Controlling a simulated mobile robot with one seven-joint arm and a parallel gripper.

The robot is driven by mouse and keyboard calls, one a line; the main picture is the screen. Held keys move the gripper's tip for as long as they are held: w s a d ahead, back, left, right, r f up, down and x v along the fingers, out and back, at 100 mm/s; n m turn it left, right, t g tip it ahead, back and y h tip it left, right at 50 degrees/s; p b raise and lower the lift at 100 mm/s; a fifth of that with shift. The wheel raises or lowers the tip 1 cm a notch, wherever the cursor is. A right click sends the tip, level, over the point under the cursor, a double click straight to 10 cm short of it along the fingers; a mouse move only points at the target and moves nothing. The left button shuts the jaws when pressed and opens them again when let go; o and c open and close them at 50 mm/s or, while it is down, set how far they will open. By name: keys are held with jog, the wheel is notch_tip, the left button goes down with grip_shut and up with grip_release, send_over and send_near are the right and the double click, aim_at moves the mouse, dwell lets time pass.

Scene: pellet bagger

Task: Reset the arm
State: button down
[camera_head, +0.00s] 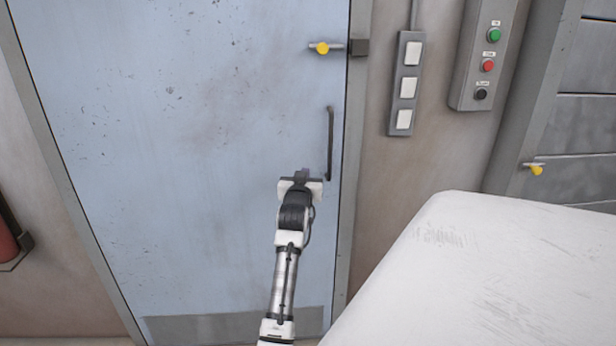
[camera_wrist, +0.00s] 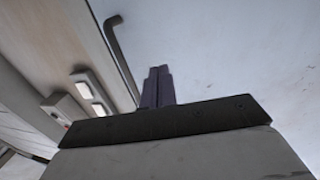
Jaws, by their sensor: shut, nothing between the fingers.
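My gripper (camera_head: 304,172) is at the end of my raised arm, in front of the blue door (camera_head: 190,130) and just left of the lower end of its dark handle (camera_head: 330,143). In the wrist view the two dark fingers of my gripper (camera_wrist: 157,85) are together with nothing between them. The door handle (camera_wrist: 120,55) passes to the left of the fingers there. I cannot tell whether the fingers touch the door; they look apart from the handle.
A latch with a yellow knob (camera_head: 322,48) is above the handle. A switch panel (camera_head: 404,84) and a button box (camera_head: 487,62) are on the wall to the right. A large white surface (camera_head: 480,270) fills the lower right. A red cylinder (camera_head: 8,240) is at the left edge.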

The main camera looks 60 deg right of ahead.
jog(key=s+b+v, duration=0.1)
jog(key=v, duration=0.5)
jog(key=shift+s+d, duration=0.2)
